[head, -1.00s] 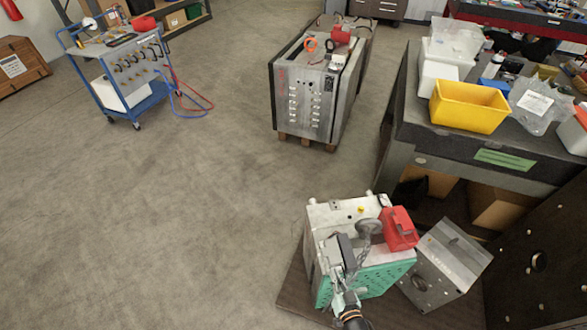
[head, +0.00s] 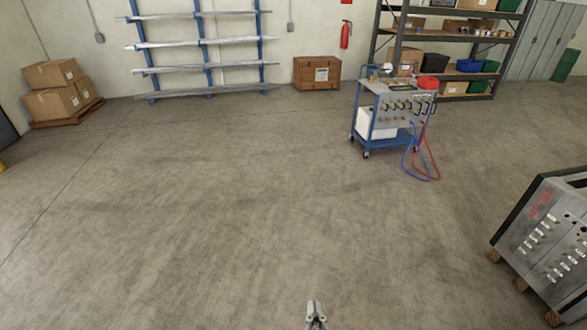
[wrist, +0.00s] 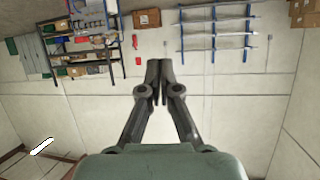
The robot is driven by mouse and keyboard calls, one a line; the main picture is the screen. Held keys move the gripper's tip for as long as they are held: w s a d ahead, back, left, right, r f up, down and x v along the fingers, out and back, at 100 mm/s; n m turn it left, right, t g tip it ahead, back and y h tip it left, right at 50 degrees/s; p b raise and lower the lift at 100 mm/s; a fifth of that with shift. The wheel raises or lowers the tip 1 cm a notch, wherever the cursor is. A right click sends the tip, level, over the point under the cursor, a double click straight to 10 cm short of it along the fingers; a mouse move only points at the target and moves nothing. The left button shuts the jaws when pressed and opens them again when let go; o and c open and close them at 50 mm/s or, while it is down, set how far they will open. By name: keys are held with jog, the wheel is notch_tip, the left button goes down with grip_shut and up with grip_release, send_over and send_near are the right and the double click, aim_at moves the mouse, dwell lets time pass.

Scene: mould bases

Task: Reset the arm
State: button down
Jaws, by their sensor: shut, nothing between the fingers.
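My gripper (wrist: 157,82) shows in the wrist view with its two fingers together and nothing between them. The wrist view is upside down and faces the wall, so the gripper is in free air. In the head view, the tip of my gripper (head: 316,316) shows at the bottom edge, above bare floor. The rest of my arm is out of the head view.
A blue trolley (head: 385,125) with red and blue hoses stands at the upper right. A metal mould base (head: 548,245) on wooden feet is at the right edge. Cardboard boxes (head: 53,88), a blue rack (head: 205,45) and a wooden crate (head: 317,73) line the back. The middle floor is clear.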

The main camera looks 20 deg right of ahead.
jog(key=s+a+r+n+y, duration=0.1)
jog(key=a+r+n+y, duration=0.25)
jog(key=a, duration=0.55)
jog(key=s+a+r+n+y, duration=0.2)
jog(key=a+r, duration=0.2)
jog(key=a, duration=0.5)
notch_tip(320, 180, up, 23)
jog(key=d+p, duration=0.2)
jog(key=p, duration=2.1)
jog(key=shift+w+r+p, duration=0.15)
jog(key=shift+w+p, duration=0.25)
